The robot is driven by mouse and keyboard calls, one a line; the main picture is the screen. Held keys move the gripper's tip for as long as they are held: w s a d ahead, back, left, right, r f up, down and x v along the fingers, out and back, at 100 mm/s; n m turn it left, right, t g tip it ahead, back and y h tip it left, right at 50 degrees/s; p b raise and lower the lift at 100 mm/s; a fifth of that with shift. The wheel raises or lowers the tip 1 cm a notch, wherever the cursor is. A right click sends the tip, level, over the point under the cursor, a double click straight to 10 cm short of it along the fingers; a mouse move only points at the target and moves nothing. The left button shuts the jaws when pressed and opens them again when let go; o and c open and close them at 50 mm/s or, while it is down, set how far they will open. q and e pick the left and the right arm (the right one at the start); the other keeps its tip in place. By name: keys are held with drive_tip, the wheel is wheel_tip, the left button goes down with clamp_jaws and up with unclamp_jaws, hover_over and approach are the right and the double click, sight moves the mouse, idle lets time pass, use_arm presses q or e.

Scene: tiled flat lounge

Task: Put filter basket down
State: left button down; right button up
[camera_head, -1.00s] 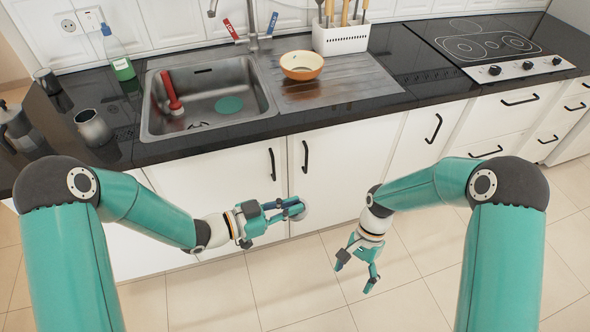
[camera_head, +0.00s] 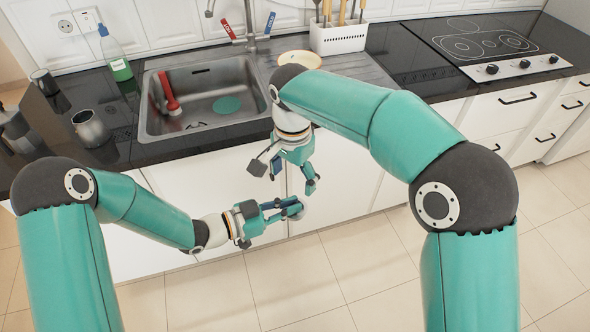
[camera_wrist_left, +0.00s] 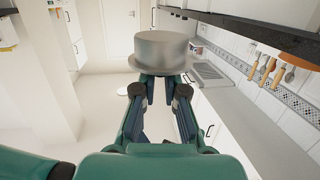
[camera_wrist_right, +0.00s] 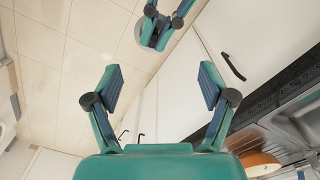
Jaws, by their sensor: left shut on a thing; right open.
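The filter basket (camera_wrist_left: 162,50) is a grey metal cylinder with a wide rim. My left gripper (camera_wrist_left: 158,84) is shut on it and holds it in the air in front of the cabinet doors. In the head view only a small pale part of the basket (camera_head: 302,207) shows past the fingers of my left gripper (camera_head: 292,208). My right gripper (camera_head: 293,181) is open and empty, just above and beside the left one. In the right wrist view its fingers (camera_wrist_right: 160,85) are spread, with the left gripper and basket beyond at the top.
The dark counter (camera_head: 125,145) holds a metal cup (camera_head: 92,130), a dark cup (camera_head: 45,82), a coffee-pot part (camera_head: 18,130) at the far left and a soap bottle (camera_head: 115,55). The sink (camera_head: 205,125) is behind my grippers. A bowl (camera_wrist_right: 262,160) stands on its drainboard.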

wheel_tip(320, 180, down, 10)
drive_tip(key=shift+f, duration=0.15)
idle(0.3)
drive_tip(key=c, duration=0.8)
use_arm(q)
drive_tip(key=shift+s+d, duration=0.15)
use_arm(e)
drive_tip(key=shift+a, duration=0.1)
drive_tip(key=c, duration=0.4)
use_arm(q)
drive_tip(key=c, duration=1.2)
unclamp_jaws()
drive_tip(key=shift+o, duration=0.2)
drive_tip(key=shift+a, duration=0.2)
